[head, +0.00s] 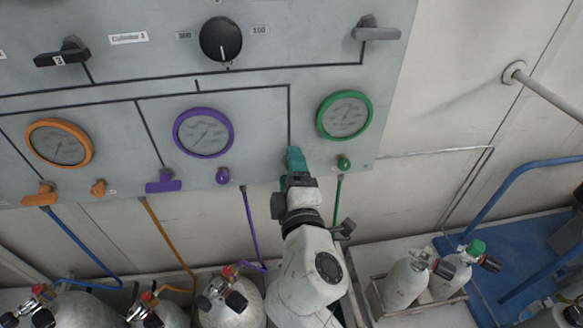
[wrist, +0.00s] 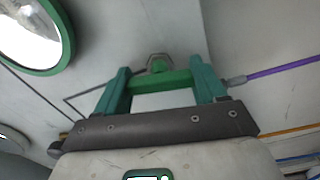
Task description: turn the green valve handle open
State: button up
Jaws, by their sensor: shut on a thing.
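My gripper (head: 296,158) reaches up to the lower right part of the grey panel, left of and below the green-rimmed gauge. In the head view my gripper covers the green valve handle. In the wrist view the handle (wrist: 162,80) is a green bar lying between the two teal fingers of my gripper (wrist: 163,72). The fingers are shut on it, one at each end. A grey hexagonal fitting shows just beyond the bar. The handle's exact angle on the panel is hard to tell.
The green gauge (head: 345,116) and small green knob (head: 343,162) are close on the right. The purple gauge (head: 203,133), purple knob (head: 223,175) and purple handle (head: 163,182) are on the left. Hoses and cylinders (head: 228,300) are below. Bare wall lies right of the panel.

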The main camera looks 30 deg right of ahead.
dwell(0.4)
jog(key=o, duration=1)
jog(key=shift+o, duration=0.2)
jog(key=shift+s, duration=0.1)
jog(key=b+v, duration=0.2)
jog(key=v, duration=0.8)
jog(key=shift+s+a+b, duration=0.15)
jog(key=shift+s+b, duration=0.15)
